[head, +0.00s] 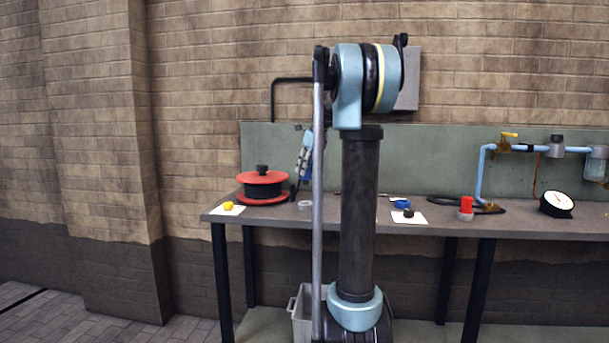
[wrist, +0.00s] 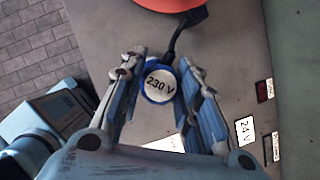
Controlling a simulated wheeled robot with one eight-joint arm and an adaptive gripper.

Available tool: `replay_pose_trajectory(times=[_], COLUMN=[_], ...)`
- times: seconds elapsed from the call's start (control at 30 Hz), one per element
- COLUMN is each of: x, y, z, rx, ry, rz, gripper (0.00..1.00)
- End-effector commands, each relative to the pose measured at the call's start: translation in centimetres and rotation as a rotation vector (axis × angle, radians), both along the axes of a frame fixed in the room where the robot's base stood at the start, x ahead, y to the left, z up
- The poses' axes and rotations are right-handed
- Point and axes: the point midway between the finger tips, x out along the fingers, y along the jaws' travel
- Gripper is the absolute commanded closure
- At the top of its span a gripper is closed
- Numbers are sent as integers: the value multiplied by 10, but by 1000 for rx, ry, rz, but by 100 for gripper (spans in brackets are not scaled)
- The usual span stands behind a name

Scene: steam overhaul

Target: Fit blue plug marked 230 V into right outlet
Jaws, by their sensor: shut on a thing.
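The blue plug (wrist: 159,85) shows its white round face marked 230 V between the fingers of my gripper (wrist: 162,78) in the wrist view. My gripper is shut on it, and a black cable runs from it toward the red reel. In the head view my gripper (head: 303,156) is partly hidden behind my arm, above the bench beside the reel; the plug cannot be made out there. A white label reading 24 V (wrist: 245,131) is at the right of the wrist view. I cannot make out the right outlet in either view.
A red and black cable reel (head: 263,186) stands at the bench's left end, near a yellow piece (head: 228,205) on a white card. Right of my arm are a blue item (head: 402,203), a red-topped fitting (head: 466,207), a gauge (head: 556,204) and blue pipework (head: 484,170). A green panel (head: 445,160) backs the bench.

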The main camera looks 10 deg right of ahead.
Motion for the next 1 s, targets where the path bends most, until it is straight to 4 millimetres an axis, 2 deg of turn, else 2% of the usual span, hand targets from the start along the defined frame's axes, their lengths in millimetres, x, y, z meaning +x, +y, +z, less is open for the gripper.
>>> replay_pose_trajectory(times=[0.27,0.73,1.0], x=[0,0,0], y=[0,0,0], z=[-1,-39,-41], rx=[0,0,0], ry=[0,0,0], rz=[0,0,0], gripper=[98,98,98])
